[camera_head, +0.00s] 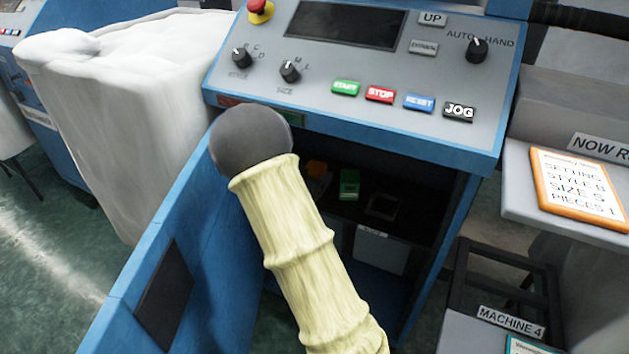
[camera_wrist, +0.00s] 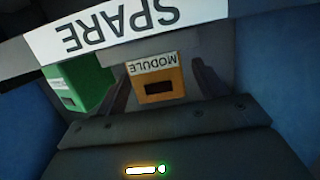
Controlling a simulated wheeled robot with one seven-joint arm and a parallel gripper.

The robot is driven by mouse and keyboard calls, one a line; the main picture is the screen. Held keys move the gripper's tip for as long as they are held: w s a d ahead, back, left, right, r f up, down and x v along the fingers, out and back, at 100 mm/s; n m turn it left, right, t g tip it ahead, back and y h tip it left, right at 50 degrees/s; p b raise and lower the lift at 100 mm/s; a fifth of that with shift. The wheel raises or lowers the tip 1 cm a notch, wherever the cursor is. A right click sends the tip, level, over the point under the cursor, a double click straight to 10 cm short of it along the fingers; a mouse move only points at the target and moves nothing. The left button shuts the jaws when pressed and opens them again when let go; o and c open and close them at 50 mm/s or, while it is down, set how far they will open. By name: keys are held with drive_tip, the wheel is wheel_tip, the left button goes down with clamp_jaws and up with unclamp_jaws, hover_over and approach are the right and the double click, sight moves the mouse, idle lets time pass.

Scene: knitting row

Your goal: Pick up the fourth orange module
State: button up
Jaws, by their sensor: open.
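An orange module (camera_wrist: 158,82) with a white MODULE label shows in the wrist view, upside down in the picture. My gripper (camera_wrist: 163,72) is open, with one dark finger on each side of this module. I cannot tell whether the fingers touch it. My gripper is hidden there behind the arm. Which orange module is the fourth cannot be told from these frames.
A green module (camera_wrist: 80,88) stands left of the orange one; a green module also shows in the cabinet (camera_head: 349,185). A SPARE label (camera_wrist: 130,25) crosses the wrist view's top. The blue cabinet door (camera_head: 150,275) stands open; the control panel (camera_head: 365,75) overhangs the opening.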

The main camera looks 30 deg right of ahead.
sight(314, 167)
drive_tip(key=shift+w+d+f, duration=0.15)
drive_tip(key=shift+w+d, duration=0.3)
drive_tip(key=shift+d, duration=0.1)
drive_tip(key=c, duration=1.1)
wheel_tip(314, 167, up, 10)
drive_tip(key=p, duration=0.4)
drive_tip(key=shift+p, duration=0.4)
